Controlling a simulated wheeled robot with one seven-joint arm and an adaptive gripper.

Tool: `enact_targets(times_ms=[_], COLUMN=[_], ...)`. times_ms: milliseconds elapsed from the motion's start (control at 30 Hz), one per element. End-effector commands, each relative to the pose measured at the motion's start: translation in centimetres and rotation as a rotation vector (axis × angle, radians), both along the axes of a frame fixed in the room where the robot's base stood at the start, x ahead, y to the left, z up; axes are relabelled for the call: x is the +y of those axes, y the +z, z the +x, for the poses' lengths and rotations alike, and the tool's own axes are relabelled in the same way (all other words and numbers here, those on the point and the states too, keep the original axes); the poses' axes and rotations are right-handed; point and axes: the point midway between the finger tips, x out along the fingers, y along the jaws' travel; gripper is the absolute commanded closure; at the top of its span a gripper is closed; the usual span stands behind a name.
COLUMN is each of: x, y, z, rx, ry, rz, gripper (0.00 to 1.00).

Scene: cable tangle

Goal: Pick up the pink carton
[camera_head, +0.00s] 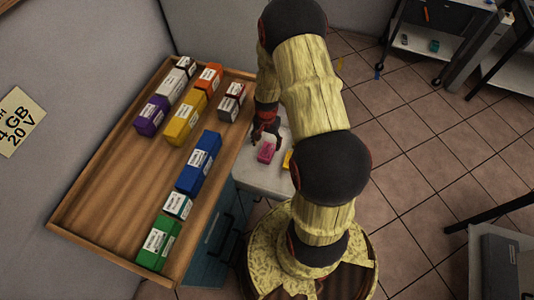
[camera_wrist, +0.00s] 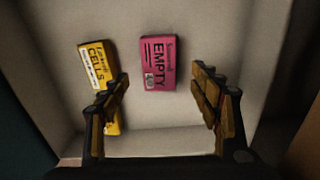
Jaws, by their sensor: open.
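The pink carton (camera_wrist: 158,63), with the word EMPTY on its label, lies on a pale surface in the wrist view. In the head view the pink carton (camera_head: 266,152) lies on a white top beside the wooden tray. My gripper (camera_wrist: 160,105) is open, its two fingers apart, with the carton showing ahead between them. In the head view my gripper (camera_head: 264,132) is just above the carton. A yellow carton (camera_wrist: 97,62) marked CELLS lies left of the pink one, partly hidden behind the left finger.
The white surface (camera_head: 262,182) has a raised edge around it. The wooden tray (camera_head: 110,190) to the left holds several coloured boxes, among them a blue box (camera_head: 198,165) and a green box (camera_head: 157,243). Tiled floor lies to the right.

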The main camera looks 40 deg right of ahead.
Motion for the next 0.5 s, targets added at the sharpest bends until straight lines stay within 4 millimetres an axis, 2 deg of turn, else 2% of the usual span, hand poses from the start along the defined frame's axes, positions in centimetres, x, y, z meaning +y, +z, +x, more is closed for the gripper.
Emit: enact_targets(times_ms=[100,267,500], x=[0.1,0.0,0.0], y=[-1.5,-2.6,-6.1], z=[-0.1,-0.1,-0.2], rx=[0.003,0.002,0.004], ry=[0.001,0.002,0.003], rz=[0.001,0.001,0.001], gripper=[0.37,0.37,0.37])
